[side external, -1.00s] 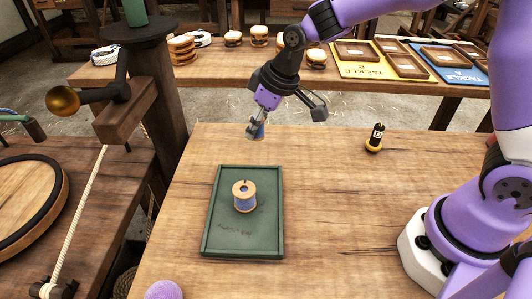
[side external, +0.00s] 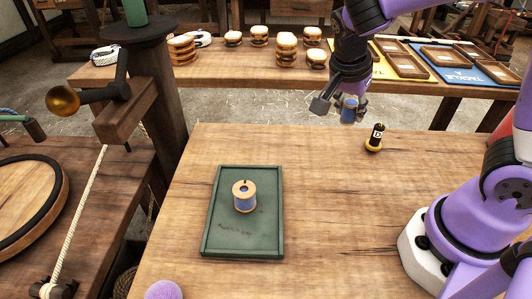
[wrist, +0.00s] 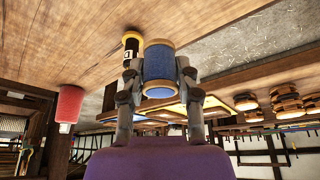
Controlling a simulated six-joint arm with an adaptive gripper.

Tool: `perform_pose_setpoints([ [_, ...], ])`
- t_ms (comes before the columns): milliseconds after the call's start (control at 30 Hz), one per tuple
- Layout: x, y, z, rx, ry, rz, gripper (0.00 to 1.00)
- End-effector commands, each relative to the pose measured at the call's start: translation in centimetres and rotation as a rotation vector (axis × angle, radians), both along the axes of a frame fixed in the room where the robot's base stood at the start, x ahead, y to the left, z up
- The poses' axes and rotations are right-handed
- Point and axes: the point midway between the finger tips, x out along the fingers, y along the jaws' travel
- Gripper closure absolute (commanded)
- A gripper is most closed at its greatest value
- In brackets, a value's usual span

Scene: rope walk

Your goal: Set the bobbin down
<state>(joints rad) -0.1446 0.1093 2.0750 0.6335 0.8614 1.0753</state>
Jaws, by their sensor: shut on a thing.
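My gripper (wrist: 160,90) is shut on a blue bobbin (wrist: 159,64) with pale wooden ends. In the side external view the held bobbin (side external: 349,110) is in the air near the back edge of the table, left of and above a black bobbin. A second bobbin (side external: 244,197) with blue-grey thread stands upright in the green tray (side external: 210,215).
The black bobbin (side external: 375,138) with a yellow base stands on the wooden table (side external: 330,220); it also shows in the wrist view (wrist: 131,44). A purple ball (side external: 164,290) lies at the front edge. A back bench holds several bobbins and the tackle boards (side external: 455,62). The table's middle is clear.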

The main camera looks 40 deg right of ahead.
Motion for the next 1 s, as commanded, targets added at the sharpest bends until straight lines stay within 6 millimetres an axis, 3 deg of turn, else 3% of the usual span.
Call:
perform_pose_setpoints([
  [100,-3.1,-2.7,0.3,-0.001,0.002,-0.423,0.93],
  [200,-5.4,-4.1,0.7,0.000,0.001,-0.726,0.93],
  [400,-8.1,-5.1,1.0,0.000,0.001,-1.072,0.93],
  [567,-9.6,-7.2,-0.2,-0.001,0.003,-1.134,0.93],
  [800,-12.5,-12.5,-3.9,0.001,0.006,-1.132,0.93],
  [1000,-13.7,-15.1,-5.7,0.000,0.001,-1.123,0.93],
])
